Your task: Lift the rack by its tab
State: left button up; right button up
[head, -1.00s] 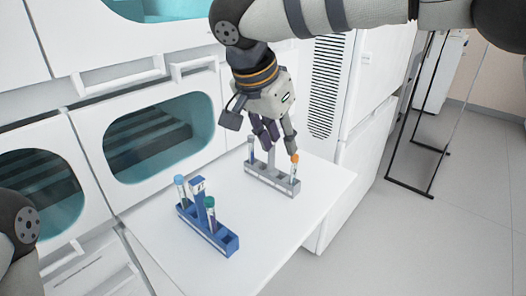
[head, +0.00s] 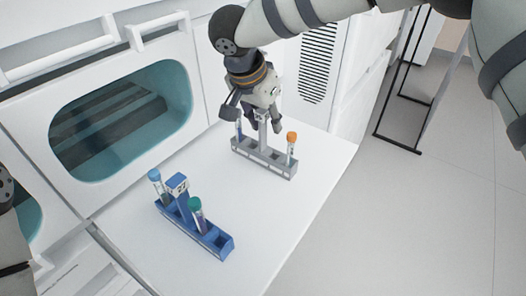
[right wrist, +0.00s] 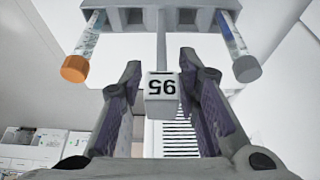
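The grey rack (head: 263,160) stands on the white table with an orange-capped tube (head: 291,145) at its right end and another tube (head: 239,130) at its left end. Its upright tab (right wrist: 163,92) carries a number label, upside down in the right wrist view. My right gripper (head: 264,122) is over the rack, partly hiding the tab. In the right wrist view its fingers (right wrist: 162,72) are apart, one on each side of the tab, with a small gap at the left. My left gripper is out of view.
A blue rack (head: 205,236) with a blue-capped tube (head: 156,184) and a green-capped tube (head: 197,215) stands nearer on the table (head: 275,220). A white cabinet with a teal window (head: 120,115) borders the table. The table's right side is clear.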

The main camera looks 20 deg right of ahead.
jog(key=shift+w+d+f, duration=0.1)
jog(key=shift+f, duration=0.15)
grip_shut()
jog(key=shift+r, duration=0.1)
